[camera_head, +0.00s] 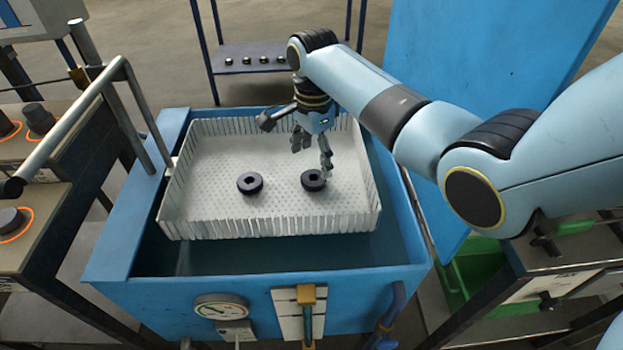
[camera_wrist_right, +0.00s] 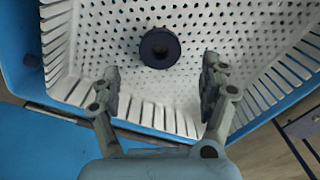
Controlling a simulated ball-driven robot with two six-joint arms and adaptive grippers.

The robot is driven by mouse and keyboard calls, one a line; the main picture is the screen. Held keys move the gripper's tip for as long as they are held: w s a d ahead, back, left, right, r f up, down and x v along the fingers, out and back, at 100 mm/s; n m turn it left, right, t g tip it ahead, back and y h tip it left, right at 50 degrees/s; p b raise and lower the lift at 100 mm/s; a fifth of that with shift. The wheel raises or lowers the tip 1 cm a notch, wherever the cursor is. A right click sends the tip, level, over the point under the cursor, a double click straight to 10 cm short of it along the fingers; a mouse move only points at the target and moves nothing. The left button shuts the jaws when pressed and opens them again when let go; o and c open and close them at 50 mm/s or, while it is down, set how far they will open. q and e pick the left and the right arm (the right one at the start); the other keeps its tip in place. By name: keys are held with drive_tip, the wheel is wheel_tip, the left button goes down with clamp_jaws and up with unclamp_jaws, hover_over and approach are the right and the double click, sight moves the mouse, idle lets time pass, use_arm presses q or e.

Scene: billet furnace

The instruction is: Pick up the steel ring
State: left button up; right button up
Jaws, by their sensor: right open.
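Two dark steel rings lie flat and apart on the floor of a white perforated basket (camera_head: 215,215). One steel ring (camera_head: 249,183) is left of centre, the other steel ring (camera_head: 313,180) is to the right. My right gripper (camera_head: 312,160) is open and empty, above the basket near the right ring. In the right wrist view one steel ring (camera_wrist_right: 159,48) lies ahead of the open fingers (camera_wrist_right: 160,88), roughly midway between them and beyond the tips. My left gripper is not in view.
The basket sits in a blue tank (camera_head: 115,245) with a pressure gauge (camera_head: 220,307) on its front. A metal handrail (camera_head: 75,118) stands at the left. A rack (camera_head: 252,57) with several small dark parts is behind. A blue panel (camera_head: 490,60) rises behind my right arm.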

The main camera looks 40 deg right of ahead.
sight(314, 176)
drive_tip(key=shift+w+f, duration=0.1)
drive_tip(key=shift+f, duration=0.45)
wheel_tip(314, 176, down, 3)
wheel_tip(314, 176, down, 2)
drive_tip(key=shift+f+b, duration=0.1)
drive_tip(key=shift+b, duration=0.25)
drive_tip(key=shift+c, duration=1)
drive_tip(key=c, duration=0.5)
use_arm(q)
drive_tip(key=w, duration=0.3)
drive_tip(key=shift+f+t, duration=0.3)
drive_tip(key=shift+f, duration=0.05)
use_arm(e)
drive_tip(key=shift+d, duration=0.1)
drive_tip(key=c, duration=0.9)
